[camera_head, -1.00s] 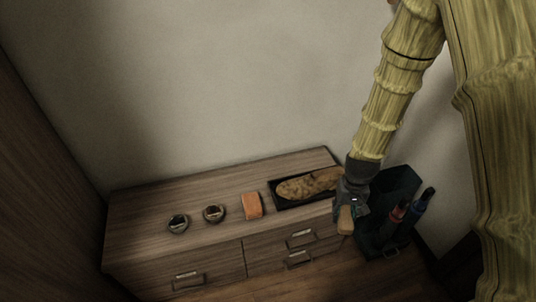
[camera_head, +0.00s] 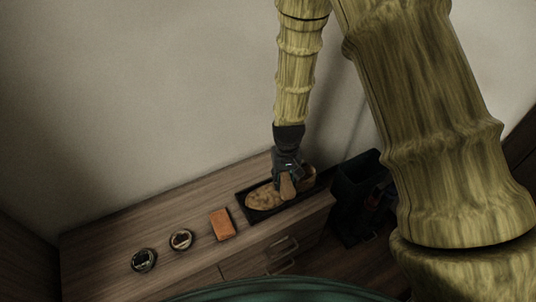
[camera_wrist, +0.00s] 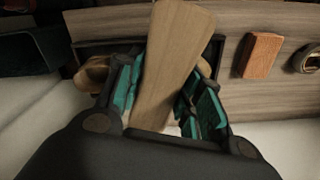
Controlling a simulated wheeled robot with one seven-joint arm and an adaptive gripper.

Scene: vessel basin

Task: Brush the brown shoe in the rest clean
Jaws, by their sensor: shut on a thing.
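The brown shoe (camera_head: 264,197) lies in a dark tray-like rest (camera_head: 240,208) at the right end of the wooden cabinet top. My gripper (camera_head: 287,180) is over the shoe and hides its middle. It is shut on a pale wooden handle (camera_wrist: 172,65), likely the brush's, which also shows in the head view (camera_head: 287,187). The brush's bristles are hidden, so I cannot tell whether they touch the shoe. In the wrist view, parts of the shoe (camera_wrist: 92,76) show on either side of the fingers.
An orange block (camera_head: 222,224) and two round tins, one nearer (camera_head: 181,240) and one farther left (camera_head: 144,260), stand left of the rest. A dark bin (camera_head: 357,188) stands right of the cabinet. The wall rises behind the cabinet top.

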